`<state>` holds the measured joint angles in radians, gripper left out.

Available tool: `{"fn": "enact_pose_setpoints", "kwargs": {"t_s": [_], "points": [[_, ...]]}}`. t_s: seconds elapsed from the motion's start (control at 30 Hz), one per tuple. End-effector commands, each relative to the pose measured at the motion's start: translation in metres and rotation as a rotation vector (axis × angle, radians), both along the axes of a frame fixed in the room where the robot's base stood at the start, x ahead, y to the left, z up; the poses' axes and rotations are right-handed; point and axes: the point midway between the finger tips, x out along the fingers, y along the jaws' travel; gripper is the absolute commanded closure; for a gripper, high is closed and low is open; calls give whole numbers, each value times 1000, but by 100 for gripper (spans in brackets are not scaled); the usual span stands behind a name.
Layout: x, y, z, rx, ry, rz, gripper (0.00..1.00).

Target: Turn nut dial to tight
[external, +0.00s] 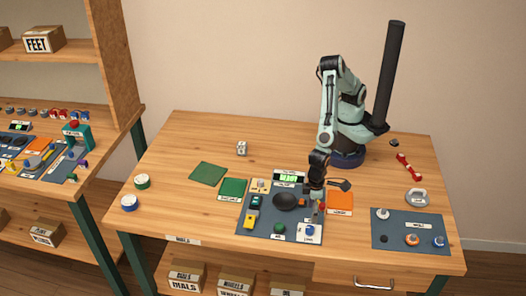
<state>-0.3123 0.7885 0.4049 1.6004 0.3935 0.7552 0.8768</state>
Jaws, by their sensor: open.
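My gripper (315,197) points down over the right part of the middle dark blue panel (262,234). It is small in this view, and small red and orange parts show close to its tips. I cannot tell whether it touches them. The panel also bears a black round dish (286,201), a green display (289,178), a yellow piece (251,219), a green knob (279,228) and a white block with a blue top (310,231). The labels are too small to read, so I cannot tell which part is the nut dial or how it is set.
A second blue panel (400,227) at right bears an orange-ringed knob (412,240) and other knobs. Green mats (208,173), an orange mat (340,203), a red tool (409,166) and a white cube (241,148) lie around. The left and back of the table are mostly clear.

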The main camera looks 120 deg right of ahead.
Motion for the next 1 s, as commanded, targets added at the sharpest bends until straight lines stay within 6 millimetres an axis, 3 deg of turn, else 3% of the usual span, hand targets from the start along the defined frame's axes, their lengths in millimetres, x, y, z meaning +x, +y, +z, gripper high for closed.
{"fn": "enact_pose_setpoints", "kwargs": {"t_s": [0.1,0.3,0.87,0.93,1.0], "points": [[0,0,22,1,-2,0,44],[0,0,40,1,1,1,44],[1,-2,41,0,1,-5,44],[7,-6,51,7,-21,-19,44],[19,-15,75,18,-78,-45,44]]}}
